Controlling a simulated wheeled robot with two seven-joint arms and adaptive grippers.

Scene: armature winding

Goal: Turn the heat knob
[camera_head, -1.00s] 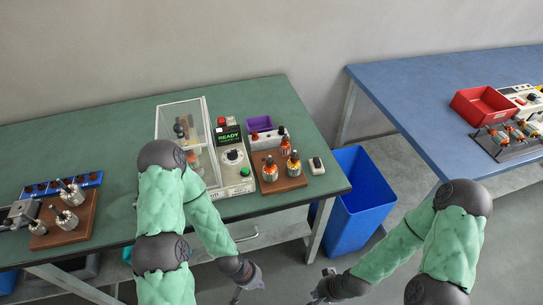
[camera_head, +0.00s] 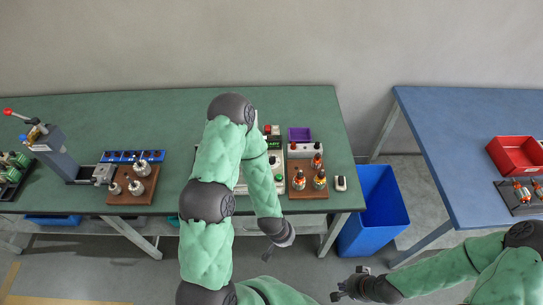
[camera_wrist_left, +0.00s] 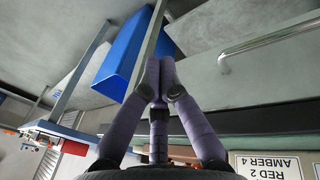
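The heat knob (camera_head: 274,160) looks like a dark dial on a pale face. It is on the control panel of a bench machine on the green table, in the head view. My left arm covers much of the machine and reaches close to the knob's left side. My left gripper (camera_head: 268,253) hangs low in front of the table edge, apart from the knob. In the left wrist view its fingertips (camera_wrist_left: 161,72) meet with nothing visible between them. My right gripper (camera_head: 349,283) is low at the bottom, far from the knob, with its fingers spread and empty.
The panel also has a red button (camera_head: 267,129) and a green button (camera_head: 279,178). A blue waste bin (camera_head: 376,216) stands between the green and blue tables.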

